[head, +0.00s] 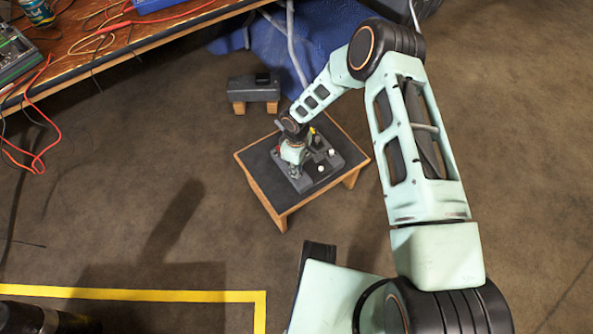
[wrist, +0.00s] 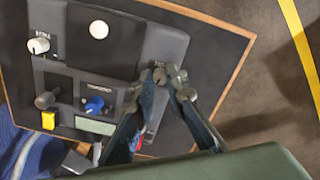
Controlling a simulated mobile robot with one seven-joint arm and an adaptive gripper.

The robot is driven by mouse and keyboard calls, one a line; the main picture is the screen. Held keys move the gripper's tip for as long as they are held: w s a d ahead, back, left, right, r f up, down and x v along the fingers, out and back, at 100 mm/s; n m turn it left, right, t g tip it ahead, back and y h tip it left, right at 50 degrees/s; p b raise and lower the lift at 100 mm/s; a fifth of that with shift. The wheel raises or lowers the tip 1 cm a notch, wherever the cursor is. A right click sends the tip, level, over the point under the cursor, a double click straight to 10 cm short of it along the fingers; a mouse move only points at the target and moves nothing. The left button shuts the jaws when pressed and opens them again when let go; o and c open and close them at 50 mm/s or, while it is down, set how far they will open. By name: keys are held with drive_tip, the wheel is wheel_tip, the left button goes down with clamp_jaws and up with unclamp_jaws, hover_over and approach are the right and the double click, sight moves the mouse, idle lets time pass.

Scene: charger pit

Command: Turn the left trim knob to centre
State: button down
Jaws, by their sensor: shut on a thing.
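The grey control panel (head: 325,160) lies on a small low table. In the wrist view the panel (wrist: 120,62) carries a white knob (wrist: 39,45), a blue knob (wrist: 94,104) and a grey knob or lever (wrist: 47,99). My gripper (wrist: 168,77) is at the panel's edge, away from these controls. Its fingertips close on a small dark part there, mostly hidden by them. I cannot tell whether that part is the left trim knob or which way it points. In the head view my gripper (head: 294,158) reaches down over the panel, hiding part of it.
The panel also has a round white button (wrist: 98,29), a yellow button (wrist: 48,120) and a pale display (wrist: 95,125). A grey box (head: 252,90) stands behind the small table (head: 262,185). A workbench (head: 130,38) with red cables is at upper left. Floor around is mostly clear.

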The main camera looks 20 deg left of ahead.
drive_tip(key=shift+n+b, duration=0.35)
drive_tip(key=shift+n, duration=0.85)
drive_tip(key=c, duration=2.2)
unclamp_jaws()
wheel_tip(320, 180, up, 12)
